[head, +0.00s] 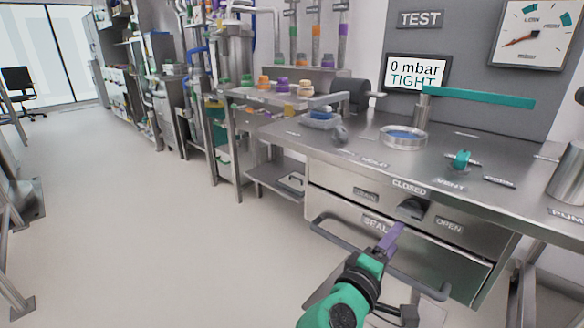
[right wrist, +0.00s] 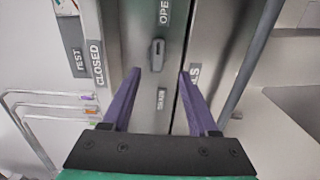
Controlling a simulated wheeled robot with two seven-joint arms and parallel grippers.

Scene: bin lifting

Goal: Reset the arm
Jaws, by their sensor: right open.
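My right gripper (head: 392,238) reaches in from the bottom of the head view, with a green and black wrist and purple fingers. In the right wrist view its two purple fingers (right wrist: 160,73) are spread apart with nothing between them. A dark knob (head: 411,207) sits on the steel bench front among the CLOSED, OPEN and SEAL labels. It also shows in the right wrist view (right wrist: 157,55), beyond and between the fingertips, and looks apart from them. My left gripper is not in view.
A grey bar handle (head: 338,230) runs along the bench front near my right gripper. The bench top (head: 350,140) carries a round dish (head: 403,137) and a teal valve (head: 460,159). A screen (head: 418,73) reads "0 mbar TIGHT".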

